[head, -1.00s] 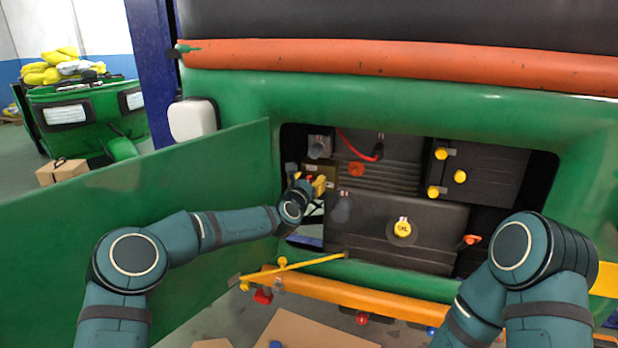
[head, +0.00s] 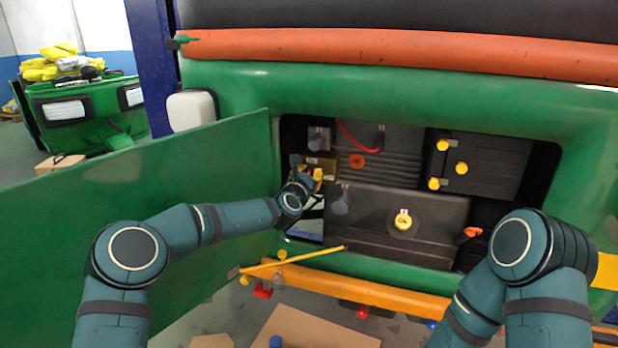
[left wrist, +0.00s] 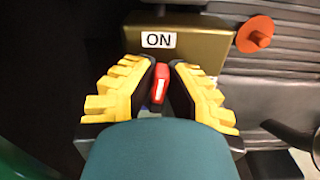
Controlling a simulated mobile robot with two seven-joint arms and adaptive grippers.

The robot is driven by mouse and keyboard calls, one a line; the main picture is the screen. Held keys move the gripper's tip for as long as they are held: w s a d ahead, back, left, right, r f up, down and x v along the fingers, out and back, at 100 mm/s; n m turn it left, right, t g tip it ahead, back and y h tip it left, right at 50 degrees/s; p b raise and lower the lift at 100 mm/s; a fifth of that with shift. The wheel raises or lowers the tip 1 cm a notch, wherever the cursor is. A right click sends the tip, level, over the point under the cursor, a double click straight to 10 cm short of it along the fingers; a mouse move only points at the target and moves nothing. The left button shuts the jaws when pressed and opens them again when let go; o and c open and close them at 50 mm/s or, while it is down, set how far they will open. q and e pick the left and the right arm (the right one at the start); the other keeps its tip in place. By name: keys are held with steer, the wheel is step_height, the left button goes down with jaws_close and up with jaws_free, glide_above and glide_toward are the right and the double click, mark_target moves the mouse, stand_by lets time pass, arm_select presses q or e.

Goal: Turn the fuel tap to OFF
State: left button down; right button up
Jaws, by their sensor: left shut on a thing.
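The fuel tap's red lever (left wrist: 160,84) shows in the left wrist view, between the yellow-padded fingers of my left gripper (left wrist: 160,88). The gripper is shut on it. The lever stands nearly upright in that picture, below a white ON label (left wrist: 159,40) on a brass-coloured block (left wrist: 200,45). In the head view my left gripper (head: 312,180) is inside the left end of the engine bay and largely hides the tap. No OFF label shows in the wrist view. My right arm is at the lower right of the head view; its gripper is out of the picture.
An open green door panel (head: 140,195) stands left of the bay, beside my left arm. An orange knob (left wrist: 254,34) is right of the block. A black engine cover with a yellow cap (head: 403,220) fills the bay's middle. A yellow bar (head: 300,260) crosses below the opening.

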arm_select(q)
steer(key=m+b, duration=0.3)
steer(key=shift+d+f, duration=0.1)
steer(key=shift+d, duration=0.15)
steer(key=shift+s+d+f+m+b, duration=0.1)
steer(key=shift+d+f+m+b, duration=0.15)
steer(key=shift+m, duration=2)
steer(key=shift+s+d+f+m+b, duration=0.15)
steer(key=shift+m+b, duration=0.2)
steer(key=shift+m, duration=1.85)
steer(key=shift+w+d+f+m+b, duration=0.1)
steer(key=shift+f+m+b, duration=0.15)
steer(key=shift+m, duration=2)
steer(key=c, duration=1)
jaws_free()
steer(key=shift+s+f, duration=0.1)
steer(key=shift+s, duration=0.05)
